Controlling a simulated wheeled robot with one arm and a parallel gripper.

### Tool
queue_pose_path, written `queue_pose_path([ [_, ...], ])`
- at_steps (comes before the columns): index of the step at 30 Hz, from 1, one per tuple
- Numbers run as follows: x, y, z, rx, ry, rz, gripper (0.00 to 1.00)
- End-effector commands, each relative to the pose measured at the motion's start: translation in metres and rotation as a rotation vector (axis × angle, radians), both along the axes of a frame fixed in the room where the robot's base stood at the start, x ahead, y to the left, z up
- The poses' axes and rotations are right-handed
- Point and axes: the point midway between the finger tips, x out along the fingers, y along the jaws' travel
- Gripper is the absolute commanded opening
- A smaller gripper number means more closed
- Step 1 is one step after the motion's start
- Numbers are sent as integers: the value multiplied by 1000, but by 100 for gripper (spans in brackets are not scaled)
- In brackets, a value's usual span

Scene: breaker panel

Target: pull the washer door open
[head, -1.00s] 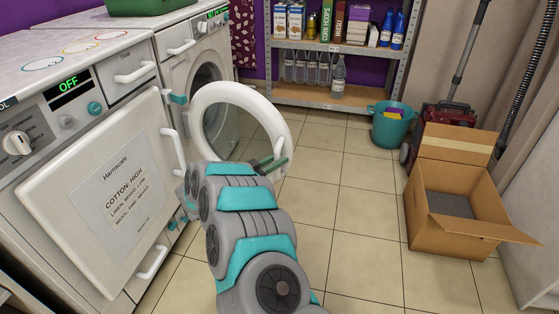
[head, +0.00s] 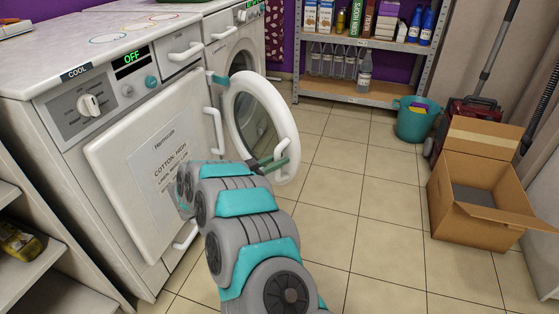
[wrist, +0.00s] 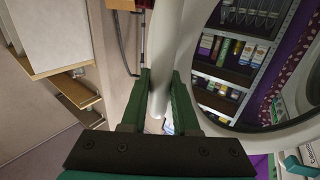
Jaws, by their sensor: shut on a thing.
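The washer door (head: 286,118) is a thick white ring with a dark glass middle. It stands swung out from the far white washer (head: 222,56), well open. My gripper (head: 277,163) has green fingers and is shut on the door handle (head: 283,150), on the door's free side. In the wrist view, the white handle bar (wrist: 166,55) runs between the two green fingers (wrist: 160,95). The door ring (wrist: 192,55) curves beside it at the right, with shelves seen through the glass. My arm hides part of the floor below the door.
A nearer white machine (head: 105,160) with a square door and an OFF display stands at the left. A metal shelf (head: 335,91) with bottles, a teal bucket (head: 417,125) and an open cardboard box (head: 465,215) are behind and right. Tiled floor (head: 360,215) between is clear.

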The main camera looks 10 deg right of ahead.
Motion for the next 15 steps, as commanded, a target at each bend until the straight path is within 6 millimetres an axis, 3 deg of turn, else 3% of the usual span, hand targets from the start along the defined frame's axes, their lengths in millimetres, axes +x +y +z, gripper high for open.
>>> queue_pose_path([
  [4, 0, 0, 0, 0, 0, -1, 0],
  [5, 0, 0, 0, 0, 0, -1, 30],
  [8, 0, 0, 0, 0, 0, 0, 41],
  [15, 0, 0, 0, 0, 0, 0, 41],
])
